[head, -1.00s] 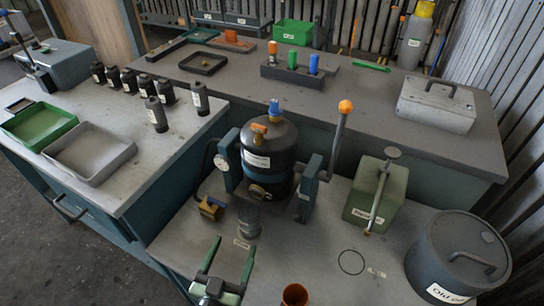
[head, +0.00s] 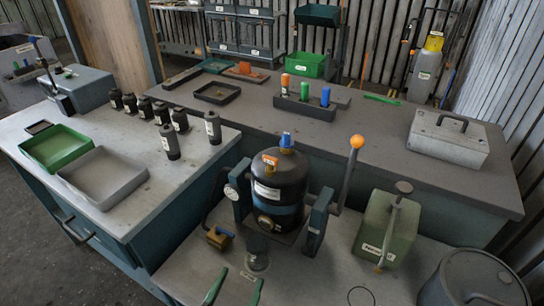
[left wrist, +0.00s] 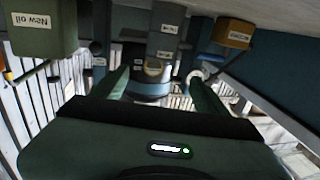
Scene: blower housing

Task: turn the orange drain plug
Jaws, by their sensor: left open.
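The blower housing (head: 280,188) is a black upright drum with a blue band, held between blue-grey side brackets. The fingers also show in the left wrist view (left wrist: 160,80).
A dark cup (head: 257,252) stands between gripper and housing. A small brass-coloured block (head: 218,237) is at left. A lever with an orange knob (head: 357,142) rises at right, beside a green oil can (head: 388,230). A grey drum (head: 478,280) stands at lower right.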

